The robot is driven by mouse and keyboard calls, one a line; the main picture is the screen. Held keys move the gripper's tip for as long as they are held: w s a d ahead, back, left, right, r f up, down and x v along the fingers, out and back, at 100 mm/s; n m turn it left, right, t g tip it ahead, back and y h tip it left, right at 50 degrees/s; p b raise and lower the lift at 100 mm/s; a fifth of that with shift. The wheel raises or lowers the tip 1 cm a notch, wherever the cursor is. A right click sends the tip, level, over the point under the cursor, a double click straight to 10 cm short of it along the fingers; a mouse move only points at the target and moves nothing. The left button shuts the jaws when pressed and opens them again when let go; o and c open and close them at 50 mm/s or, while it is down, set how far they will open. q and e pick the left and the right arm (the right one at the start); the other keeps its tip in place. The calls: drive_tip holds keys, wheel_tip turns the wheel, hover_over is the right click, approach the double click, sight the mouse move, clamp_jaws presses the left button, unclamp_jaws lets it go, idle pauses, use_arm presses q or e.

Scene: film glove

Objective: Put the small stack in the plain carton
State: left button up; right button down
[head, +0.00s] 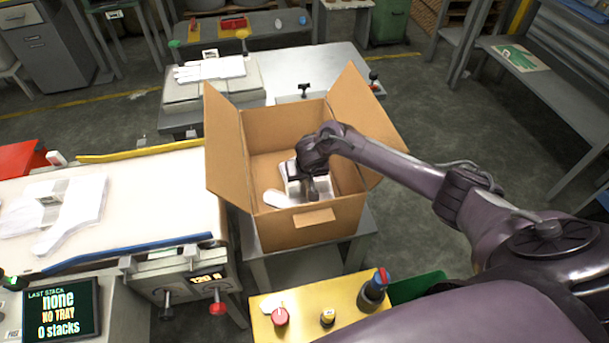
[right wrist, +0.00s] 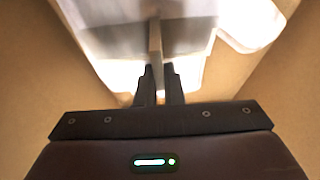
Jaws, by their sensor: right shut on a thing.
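In the right wrist view the fingers (right wrist: 160,88) pinch a thin grey-brown upright piece on the white stack (right wrist: 112,52). The stack is inside the carton walls; I cannot tell whether it touches the floor. The gripper hides part of it. My left gripper is not in view.
Another white glove stack (head: 72,208) lies on the pale belt (head: 150,190) at left. A screen (head: 60,312) reads "LAST STACK none, NO TRAY, 0 stacks". A yellow panel (head: 300,322) with knobs stands in front. More white gloves (head: 210,69) lie on the table behind.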

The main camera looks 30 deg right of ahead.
drive_tip(key=c, duration=1.5)
unclamp_jaws()
drive_tip(key=p+v, duration=0.2)
drive_tip(key=v, duration=0.6)
